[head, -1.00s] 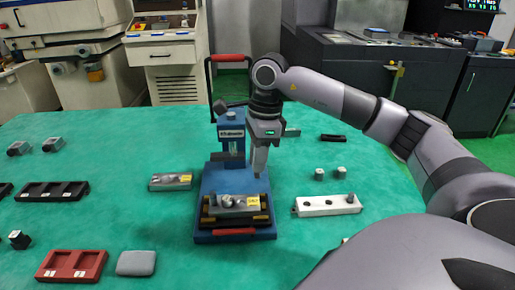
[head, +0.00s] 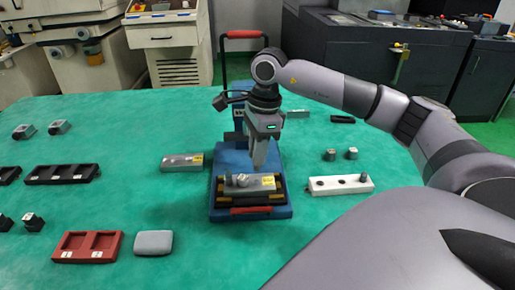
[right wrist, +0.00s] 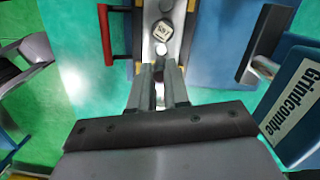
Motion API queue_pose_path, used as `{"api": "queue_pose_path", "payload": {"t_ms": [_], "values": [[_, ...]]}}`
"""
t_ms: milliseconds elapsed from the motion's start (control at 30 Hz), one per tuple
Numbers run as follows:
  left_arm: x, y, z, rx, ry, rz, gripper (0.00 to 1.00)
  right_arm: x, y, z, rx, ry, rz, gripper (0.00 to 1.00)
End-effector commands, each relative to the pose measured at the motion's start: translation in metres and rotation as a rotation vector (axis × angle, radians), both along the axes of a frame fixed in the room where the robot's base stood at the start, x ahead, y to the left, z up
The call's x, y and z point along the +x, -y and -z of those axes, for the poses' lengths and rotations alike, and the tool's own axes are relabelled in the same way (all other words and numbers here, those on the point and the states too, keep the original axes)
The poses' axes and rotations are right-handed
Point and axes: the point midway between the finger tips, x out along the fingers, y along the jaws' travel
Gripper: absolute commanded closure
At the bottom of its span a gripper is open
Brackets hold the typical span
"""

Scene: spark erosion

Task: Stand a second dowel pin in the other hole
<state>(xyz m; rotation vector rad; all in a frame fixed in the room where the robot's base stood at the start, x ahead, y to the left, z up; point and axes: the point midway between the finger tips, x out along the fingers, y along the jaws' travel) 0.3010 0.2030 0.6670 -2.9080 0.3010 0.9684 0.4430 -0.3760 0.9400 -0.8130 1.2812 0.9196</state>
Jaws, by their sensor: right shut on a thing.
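My right gripper (head: 258,167) hangs pointing down, just above and behind the silver plate (head: 262,183) with a yellow label. This plate lies in the dark jaws of the blue press (head: 224,213). In the right wrist view the fingertips (right wrist: 160,90) are closed on a small bright piece, seemingly a dowel pin (right wrist: 160,95), mostly hidden by the fingers. Below them the plate (right wrist: 151,60) carries a marked square block (right wrist: 162,30) and a round feature. I cannot tell whether the held piece touches the plate. The left gripper is not in view.
A white block (head: 327,188) with dark holes and a short cylinder stands to the right. Two small cylinders (head: 329,155) (head: 351,153) stand behind it. A red tray (head: 84,256) and grey pad (head: 153,242) lie front left.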

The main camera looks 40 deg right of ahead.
Motion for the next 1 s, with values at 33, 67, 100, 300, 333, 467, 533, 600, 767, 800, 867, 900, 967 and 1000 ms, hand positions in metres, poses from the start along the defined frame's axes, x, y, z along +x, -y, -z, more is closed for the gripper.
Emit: {"api": "queue_pose_path", "payload": {"t_ms": [33,67,100,300,333,467,533,600,767,800,867,900,967,1000], "values": [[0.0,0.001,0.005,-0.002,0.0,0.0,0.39,0.0,0.0,0.007,0.0,0.0,0.0,1.0],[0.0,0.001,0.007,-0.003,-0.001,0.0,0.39,0.0,0.0,0.009,0.0,0.0,0.0,1.0],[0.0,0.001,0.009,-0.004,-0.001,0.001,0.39,0.0,0.0,0.012,0.0,0.0,0.0,1.0],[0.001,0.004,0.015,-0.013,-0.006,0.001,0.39,0.0,0.0,0.026,0.0,0.001,0.0,1.0],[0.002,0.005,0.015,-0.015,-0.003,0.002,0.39,0.0,0.0,0.028,0.0,0.001,0.0,1.0],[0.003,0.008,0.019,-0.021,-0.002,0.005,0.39,0.0,0.0,0.037,0.0,0.001,0.0,1.0],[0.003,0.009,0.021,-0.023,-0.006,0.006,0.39,0.0,0.0,0.04,0.0,0.0,0.0,1.0],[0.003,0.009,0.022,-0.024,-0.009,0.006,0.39,0.0,0.0,0.043,0.0,0.001,0.0,1.0],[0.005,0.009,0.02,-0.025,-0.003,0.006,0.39,0.0,0.0,0.045,0.0,0.001,0.0,1.0],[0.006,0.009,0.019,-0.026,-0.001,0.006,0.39,0.0,0.0,0.045,0.0,0.001,0.0,1.0],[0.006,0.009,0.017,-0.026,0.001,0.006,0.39,0.0,0.0,0.045,0.0,0.001,0.0,1.0],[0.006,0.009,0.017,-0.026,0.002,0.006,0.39,0.0,0.0,0.045,0.0,0.001,0.0,1.0],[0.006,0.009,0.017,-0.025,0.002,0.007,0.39,0.0,0.0,0.045,0.0,0.001,0.0,1.0],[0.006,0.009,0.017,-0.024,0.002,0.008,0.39,0.0,0.0,0.045,0.0,0.001,0.0,1.0]]}}
